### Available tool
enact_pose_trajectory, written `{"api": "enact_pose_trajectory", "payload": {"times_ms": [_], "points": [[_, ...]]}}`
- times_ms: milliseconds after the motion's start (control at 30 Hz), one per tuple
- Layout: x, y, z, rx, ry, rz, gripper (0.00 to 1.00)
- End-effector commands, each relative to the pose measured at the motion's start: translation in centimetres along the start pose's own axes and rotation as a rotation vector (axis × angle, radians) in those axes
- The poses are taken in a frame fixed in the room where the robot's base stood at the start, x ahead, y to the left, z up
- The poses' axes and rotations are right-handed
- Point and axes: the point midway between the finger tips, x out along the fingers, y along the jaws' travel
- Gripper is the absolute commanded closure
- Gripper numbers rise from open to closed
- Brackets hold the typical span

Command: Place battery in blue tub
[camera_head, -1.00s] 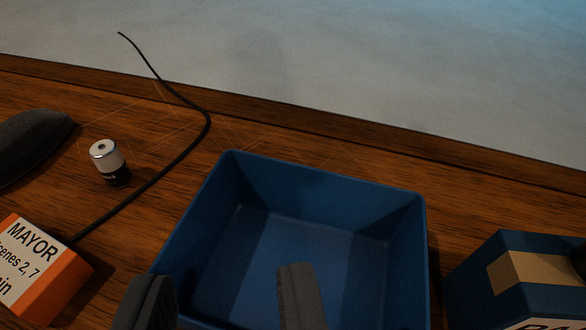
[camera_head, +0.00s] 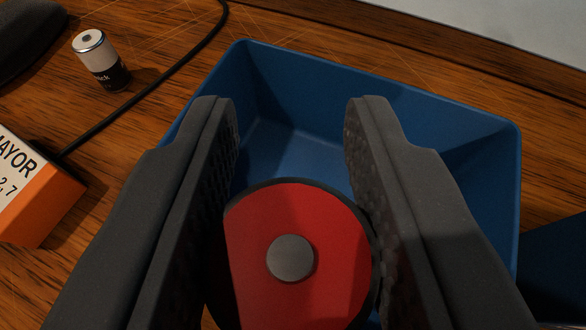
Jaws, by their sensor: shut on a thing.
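My gripper (camera_head: 290,115) is shut on a round thing (camera_head: 265,215) with a red face, a black rim and a grey round knob at its centre. Only its end shows, so I cannot tell whether it is a battery. The gripper and this thing appear in front of the open blue tub (camera_head: 330,90) and hide part of it. The visible part of the tub's floor is bare. A battery (camera_head: 102,62) with a silver top and a black lower part stands on the wooden desk, left of the tub and clear of my gripper.
A black cable (camera_head: 160,75) runs between the battery and the tub. An orange and white box (camera_head: 42,205) lies at the left edge. A dark rounded thing (camera_head: 25,35) is at the upper left. A blue box (camera_head: 560,270) stands close to the tub's right side.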

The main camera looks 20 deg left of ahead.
Motion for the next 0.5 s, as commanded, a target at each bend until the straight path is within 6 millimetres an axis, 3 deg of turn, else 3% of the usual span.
{"api": "enact_pose_trajectory", "payload": {"times_ms": [500], "points": [[0.4, 0.0, 1.0, 0.001, 0.0, 0.001, 0.97]]}}
